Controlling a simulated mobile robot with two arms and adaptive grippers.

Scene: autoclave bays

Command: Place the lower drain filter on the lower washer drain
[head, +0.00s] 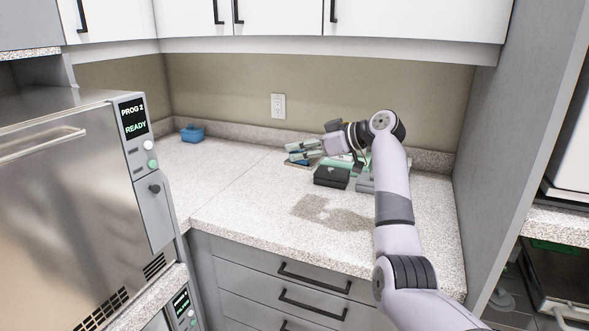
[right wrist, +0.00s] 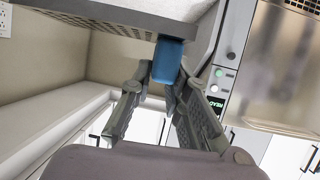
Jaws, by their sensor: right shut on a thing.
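My right gripper (head: 291,152) reaches over the back of the counter, its fingers pointing left. In the right wrist view its fingers (right wrist: 160,82) are closed on both sides of a blue piece (right wrist: 167,60), which I take to be the grip of the lower drain filter. A grey slotted edge (right wrist: 100,24) lies right beside the blue piece; I cannot tell for sure whether it is part of it. In the head view a flat grey shape under the fingers is small and partly hidden. I cannot make out the lower washer drain. My left gripper is not in view.
A black box (head: 332,177) and a grey block (head: 367,184) stand near my right wrist. A blue container (head: 192,133) sits in the back left corner. A steel autoclave (head: 75,200) stands at left, a tall grey panel (head: 497,150) at right. The counter front (head: 260,220) is clear.

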